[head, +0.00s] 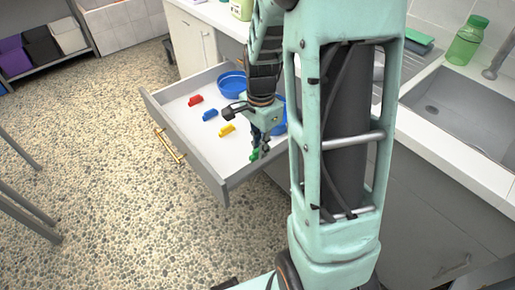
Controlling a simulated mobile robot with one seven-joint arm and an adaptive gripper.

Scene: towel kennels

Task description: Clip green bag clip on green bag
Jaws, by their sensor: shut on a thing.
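My gripper (261,148) points down into an open white drawer. It is shut on a small green clip (254,155), low over the drawer's right part; I cannot tell whether the clip touches the drawer floor. My arm hides part of the drawer. I cannot make out a green bag for certain in this view.
The open drawer (207,160) holds a red clip (195,100), a blue clip (210,115), a yellow clip (227,130) and a blue bowl (232,84). A green bottle (466,45) and flat green item (418,39) are by the sink (460,105).

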